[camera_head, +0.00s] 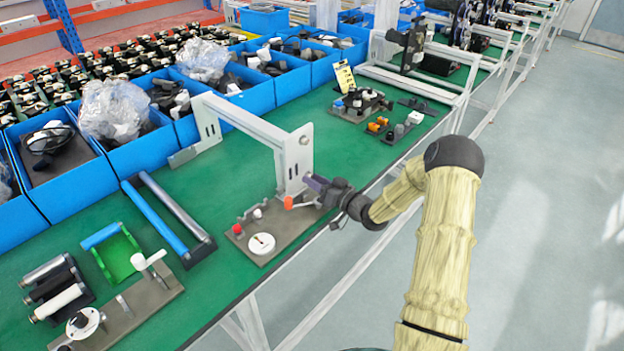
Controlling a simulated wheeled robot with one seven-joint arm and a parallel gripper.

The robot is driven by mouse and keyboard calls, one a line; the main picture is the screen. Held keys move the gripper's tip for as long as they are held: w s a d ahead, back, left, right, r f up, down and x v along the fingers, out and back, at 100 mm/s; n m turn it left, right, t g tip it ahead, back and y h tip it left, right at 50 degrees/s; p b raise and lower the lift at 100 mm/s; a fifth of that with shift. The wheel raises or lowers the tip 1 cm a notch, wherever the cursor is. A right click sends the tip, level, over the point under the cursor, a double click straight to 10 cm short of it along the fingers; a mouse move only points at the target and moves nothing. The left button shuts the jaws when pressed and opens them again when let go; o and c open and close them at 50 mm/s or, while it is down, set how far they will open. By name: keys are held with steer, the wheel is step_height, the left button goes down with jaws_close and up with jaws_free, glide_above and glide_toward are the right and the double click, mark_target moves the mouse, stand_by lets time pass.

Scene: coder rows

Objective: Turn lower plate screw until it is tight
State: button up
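A grey-brown plate (275,230) lies on the green bench top near its front edge. It carries a white dial (262,243), a red knob (237,228) and a small white knob (257,213). A white metal bracket (297,150) rises at the plate's back. An orange-red ball end (288,202) with a pale rod beside it sits in front of the bracket's foot. My gripper (312,192) is beside this rod, at the plate's right end. Its fingers are small and partly blend with the parts there; I cannot tell whether they touch or grip anything. No plate screw can be made out clearly.
Blue bins (150,130) with parts and plastic bags line the back of the bench. A blue-and-grey roller frame (168,222) and a green tray (115,252) lie at the left. Another fixture (360,103) stands farther along. The floor (540,200) at the right is clear.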

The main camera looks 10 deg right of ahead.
steer(key=shift+f+n+b, duration=0.2)
steer(key=shift+n+b, duration=0.3)
steer(key=shift+b, duration=0.2)
steer(key=shift+n+b, duration=1.2)
steer(key=shift+b, duration=0.05)
steer(key=n+b, duration=0.5)
steer(key=b, duration=0.1)
steer(key=shift+r+n+b, duration=0.1)
steer(key=shift+n+b, duration=0.5)
steer(key=shift+r, duration=0.1)
